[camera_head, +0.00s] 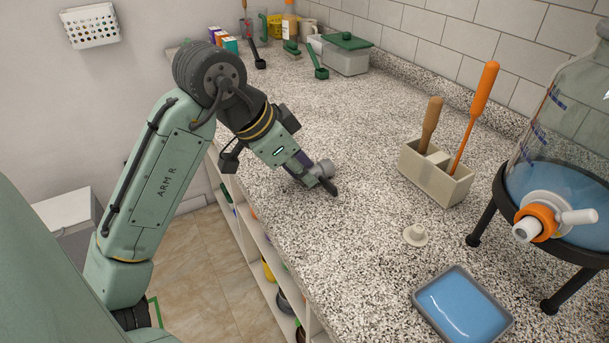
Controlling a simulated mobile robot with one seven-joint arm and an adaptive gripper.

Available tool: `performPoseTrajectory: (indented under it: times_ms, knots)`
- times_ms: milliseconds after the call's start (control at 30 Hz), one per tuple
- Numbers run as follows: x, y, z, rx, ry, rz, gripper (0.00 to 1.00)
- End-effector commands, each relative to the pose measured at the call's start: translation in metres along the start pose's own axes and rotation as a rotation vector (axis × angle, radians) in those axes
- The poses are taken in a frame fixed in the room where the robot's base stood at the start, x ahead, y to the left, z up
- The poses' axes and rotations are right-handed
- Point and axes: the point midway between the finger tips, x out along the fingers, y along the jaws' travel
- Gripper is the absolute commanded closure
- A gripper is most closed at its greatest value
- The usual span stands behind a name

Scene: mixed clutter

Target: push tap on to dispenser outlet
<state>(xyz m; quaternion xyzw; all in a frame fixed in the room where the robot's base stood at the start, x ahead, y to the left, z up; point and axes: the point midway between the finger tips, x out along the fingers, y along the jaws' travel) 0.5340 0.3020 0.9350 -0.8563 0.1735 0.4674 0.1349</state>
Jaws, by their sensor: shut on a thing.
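The dispenser (580,120) is a clear vessel with blue liquid on a dark stand at the right. A white fitting (547,205) with an orange collar and a white stub faces forward low on its front; a white arm points right from it. I cannot tell whether this fitting is the bare outlet or includes a tap. My gripper (325,181) is low over the counter, left of the dispenser and well apart from it. It is shut on a grey rounded piece (323,168), partly hidden by the fingers; I cannot tell whether this is the tap.
A blue-filled tray (462,305) is in front of the dispenser. A beige holder (434,178) with two handled tools stands between gripper and dispenser. Boxes and bottles line the back.

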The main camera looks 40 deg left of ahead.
Motion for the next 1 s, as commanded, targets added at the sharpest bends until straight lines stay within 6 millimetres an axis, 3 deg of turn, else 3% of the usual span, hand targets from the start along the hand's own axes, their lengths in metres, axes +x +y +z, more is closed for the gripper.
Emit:
performPoseTrajectory:
  times_ms: [267,1000]
  knots:
    - [-0.002,0.0,0.003,-0.002,0.0,-0.001,1.0]
    - [-0.018,0.0,0.038,-0.003,-0.004,0.0,1.0]
